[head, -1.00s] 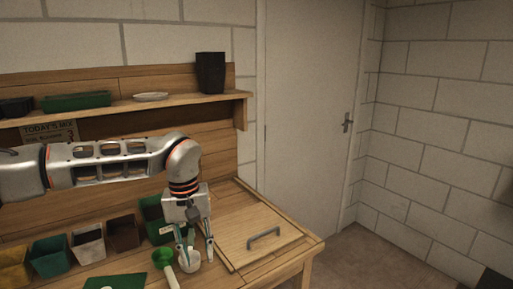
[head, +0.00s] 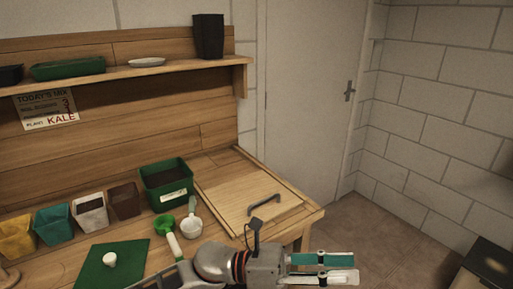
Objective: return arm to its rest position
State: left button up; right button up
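My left gripper (head: 322,268) is at the bottom of the head view, right of centre, pointing right. Its two fingers lie roughly parallel with a gap between them. Most of the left arm is cut off by the bottom edge. My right gripper is not in view.
A white scoop (head: 191,228) and a green scoop (head: 164,225) lie on the bench. Behind them are a green planter (head: 166,183) and several small pots. A green mat (head: 108,270) holds a small white object (head: 110,260). A handled wooden panel (head: 235,195) lies right.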

pick_arm(q)
jog(key=w+a+f+n+t, duration=0.1)
jog(key=w+a+n+t, duration=0.25)
jog(key=n+t, duration=0.5)
jog(key=w+a+f+n+t, duration=0.25)
jog(key=w+n+t, duration=0.2)
jog(key=n, duration=0.65)
jog(key=w+a+f+n+t+y, duration=0.2)
jog(key=a+f+n+t+y, duration=0.4)
jog(key=a+f+n+y, duration=0.5)
jog(key=s+a+f+n+g+y, duration=0.2)
jog(key=s+a+f+n+y, duration=0.1)
jog(key=s+a+f+n, duration=0.5)
jog(key=s+a+f+n+g+y, duration=0.3)
jog(key=s+a+f+n, duration=0.5)
jog(key=f, duration=0.6)
jog(key=shift+a+f+n, duration=0.4)
jog(key=shift+a+n, duration=0.05)
jog(key=shift+a, duration=0.8)
